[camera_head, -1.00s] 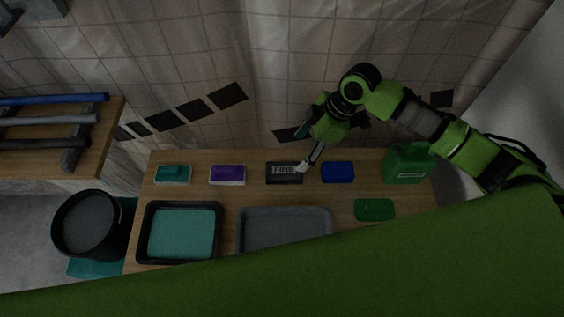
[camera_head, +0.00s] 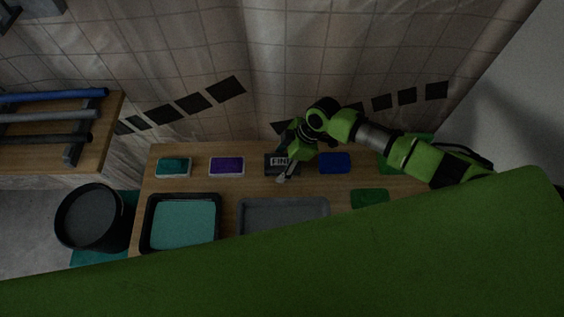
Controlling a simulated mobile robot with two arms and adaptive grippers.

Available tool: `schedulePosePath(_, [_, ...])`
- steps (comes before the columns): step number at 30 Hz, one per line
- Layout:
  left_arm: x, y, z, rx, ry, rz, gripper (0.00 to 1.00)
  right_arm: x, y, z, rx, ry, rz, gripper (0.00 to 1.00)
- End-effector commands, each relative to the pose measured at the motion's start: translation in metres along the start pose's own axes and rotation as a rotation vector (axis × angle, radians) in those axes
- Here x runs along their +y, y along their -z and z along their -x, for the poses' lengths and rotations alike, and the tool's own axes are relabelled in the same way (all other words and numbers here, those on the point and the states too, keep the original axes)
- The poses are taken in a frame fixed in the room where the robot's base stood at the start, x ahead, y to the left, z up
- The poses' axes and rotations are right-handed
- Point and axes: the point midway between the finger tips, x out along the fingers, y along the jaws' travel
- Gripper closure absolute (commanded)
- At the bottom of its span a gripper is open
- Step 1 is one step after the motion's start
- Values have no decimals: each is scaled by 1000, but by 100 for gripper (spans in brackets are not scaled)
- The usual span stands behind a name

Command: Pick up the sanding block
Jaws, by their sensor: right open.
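The sanding block is a dark block with a pale label reading "FINE" (camera_head: 274,161), at the back middle of the wooden table. My right gripper (camera_head: 283,177) is open, above the block's right side and front edge. It hides the last letters of the label. I cannot tell whether the fingers touch the block. My left gripper does not show.
A teal block (camera_head: 173,167) and a purple block (camera_head: 226,167) lie left of it, a blue block (camera_head: 335,163) right. A teal tray (camera_head: 150,225), a grey tray (camera_head: 283,216) and a green pad (camera_head: 370,198) lie in front. A black bucket (camera_head: 90,218) stands left.

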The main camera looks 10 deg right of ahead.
Motion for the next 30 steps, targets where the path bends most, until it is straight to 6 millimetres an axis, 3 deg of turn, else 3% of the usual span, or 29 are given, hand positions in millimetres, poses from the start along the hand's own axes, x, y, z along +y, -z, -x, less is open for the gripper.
schedulePosePath(28, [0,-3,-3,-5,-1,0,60,0,-2,-4,-1,0,0,35])
schedulePosePath(30, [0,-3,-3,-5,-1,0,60,0,-2,-4,-1,0,0,54])
